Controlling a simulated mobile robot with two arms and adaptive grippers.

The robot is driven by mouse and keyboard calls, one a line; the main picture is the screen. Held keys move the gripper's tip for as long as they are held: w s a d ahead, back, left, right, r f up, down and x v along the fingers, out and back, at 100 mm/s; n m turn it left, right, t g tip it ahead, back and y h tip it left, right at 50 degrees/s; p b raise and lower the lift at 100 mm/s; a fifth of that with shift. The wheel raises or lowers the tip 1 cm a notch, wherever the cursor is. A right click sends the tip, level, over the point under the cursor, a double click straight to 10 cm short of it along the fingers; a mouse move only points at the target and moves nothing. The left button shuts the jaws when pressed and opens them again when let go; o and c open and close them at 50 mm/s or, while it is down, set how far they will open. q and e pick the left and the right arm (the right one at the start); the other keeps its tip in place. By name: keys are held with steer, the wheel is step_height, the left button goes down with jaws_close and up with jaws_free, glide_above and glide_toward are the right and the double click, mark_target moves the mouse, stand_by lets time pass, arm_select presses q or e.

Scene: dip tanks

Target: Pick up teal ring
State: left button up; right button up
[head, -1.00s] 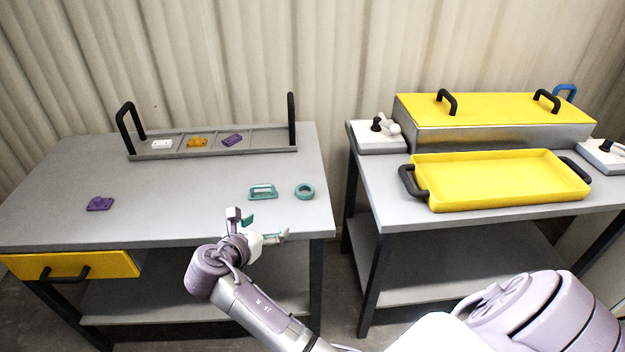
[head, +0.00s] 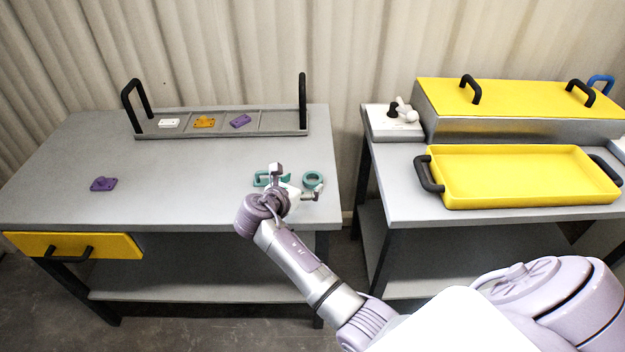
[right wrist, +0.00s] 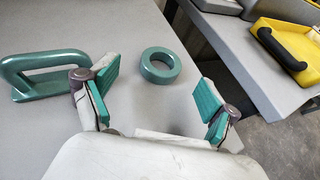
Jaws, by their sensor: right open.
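The teal ring (head: 312,180) lies flat near the right front part of the left table. In the right wrist view the ring (right wrist: 147,66) sits ahead of my open fingers, roughly between their lines, touching neither. My right gripper (head: 296,181) is open and empty, over the table's front edge area, just short of the ring. It also shows in the right wrist view (right wrist: 156,90), with teal pads on both fingers. A teal handle-shaped piece (head: 262,180) lies just left of the ring, partly hidden by my gripper in the head view. My left gripper is not in view.
The left finger is close to the teal handle piece (right wrist: 45,75). A grey rack (head: 220,130) with black handles holds white, orange and purple parts at the back. A purple part (head: 103,184) lies at left. A yellow tray (head: 432,160) is on the right table.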

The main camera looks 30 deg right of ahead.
mark_target(315, 175)
steer(key=x, duration=0.4)
steer(key=shift+d+f, duration=0.2)
steer(key=shift+d, duration=0.1)
steer(key=shift+a, duration=0.1)
steer(key=c, duration=1.1)
steer(key=shift+r, duration=0.1)
steer(key=shift+c, duration=0.8)
steer(key=shift+r, duration=0.1)
